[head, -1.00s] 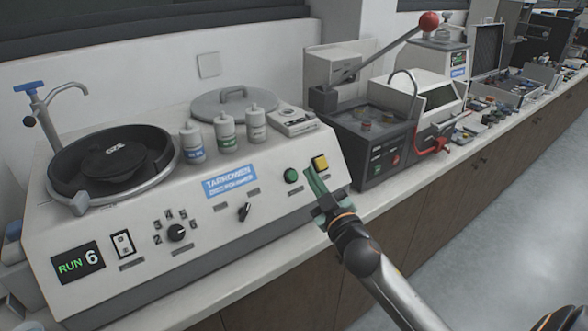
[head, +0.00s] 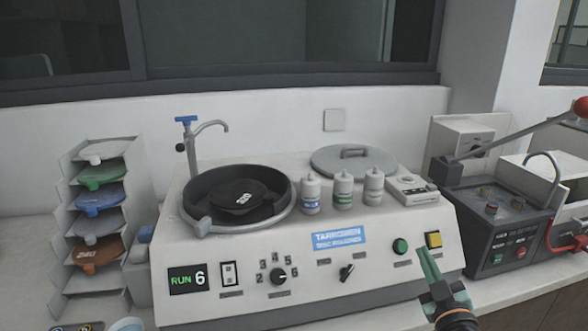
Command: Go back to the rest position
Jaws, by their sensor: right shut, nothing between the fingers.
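My right gripper (head: 429,262) is at the lower right in the head view. Its green fingers are together and empty, pointing up in front of the polishing machine (head: 215,255). The fingertips appear just below the green button (head: 400,246) and yellow button (head: 433,239) on the front panel; I cannot tell whether they touch the panel. The machine's display (head: 187,279) reads RUN 6. My left gripper is not in view.
A rack of coloured discs (head: 87,272) stands at the left. Three bottles (head: 342,190) and a grey lid (head: 352,161) sit on the machine. A dark device with a red-knobbed lever (head: 497,228) stands at the right.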

